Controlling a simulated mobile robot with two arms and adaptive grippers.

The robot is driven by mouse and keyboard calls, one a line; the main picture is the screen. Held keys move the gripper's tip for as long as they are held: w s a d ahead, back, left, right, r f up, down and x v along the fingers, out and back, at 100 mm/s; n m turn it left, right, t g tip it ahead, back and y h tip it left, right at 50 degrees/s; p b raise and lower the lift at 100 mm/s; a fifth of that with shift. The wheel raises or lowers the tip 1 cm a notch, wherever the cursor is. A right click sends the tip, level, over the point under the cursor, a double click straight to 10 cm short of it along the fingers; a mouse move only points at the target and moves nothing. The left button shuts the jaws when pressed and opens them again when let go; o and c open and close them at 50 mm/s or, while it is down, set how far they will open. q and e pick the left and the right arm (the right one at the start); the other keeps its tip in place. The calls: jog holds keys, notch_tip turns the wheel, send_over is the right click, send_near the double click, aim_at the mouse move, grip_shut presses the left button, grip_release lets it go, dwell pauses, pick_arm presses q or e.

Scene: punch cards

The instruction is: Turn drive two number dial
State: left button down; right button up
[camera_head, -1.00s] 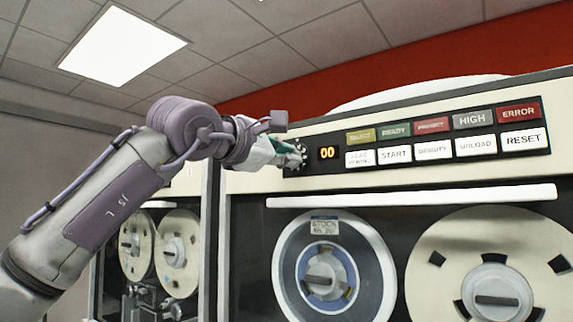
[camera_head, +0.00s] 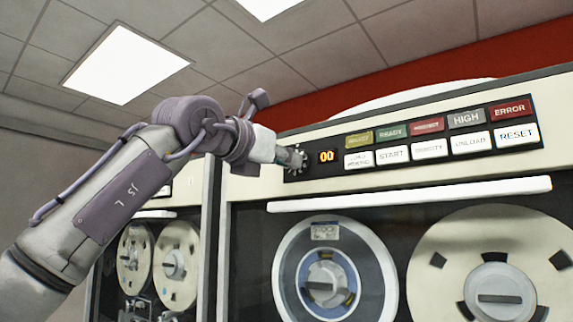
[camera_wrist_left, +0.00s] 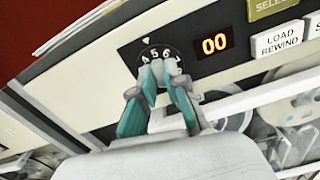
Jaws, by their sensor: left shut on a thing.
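The number dial (camera_wrist_left: 152,54) is a round black knob with white digits, set at the left end of the drive's black control panel. In the left wrist view the digits 4, 5 and 6 show on its upper rim, below a white triangle mark. My left gripper (camera_wrist_left: 160,80) is shut on the dial's middle, and its fingers hide the lower part. In the head view the left gripper (camera_head: 290,158) meets the dial (camera_head: 299,160) from the left. The orange display (camera_head: 327,156) beside it reads 00. My right gripper is not in view.
Labelled buttons, including START (camera_head: 393,154) and RESET (camera_head: 517,135), lie right of the display. Below are a white ledge (camera_head: 410,194) and two large tape reels (camera_head: 336,282). Another drive with reels (camera_head: 177,266) stands at the left.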

pick_arm(q)
jog(key=shift+f+n, duration=0.15)
jog(key=shift+n, duration=0.45)
jog(key=c, duration=1.2)
grip_release()
jog(key=shift+a, duration=0.1)
jog(key=v, duration=1.2)
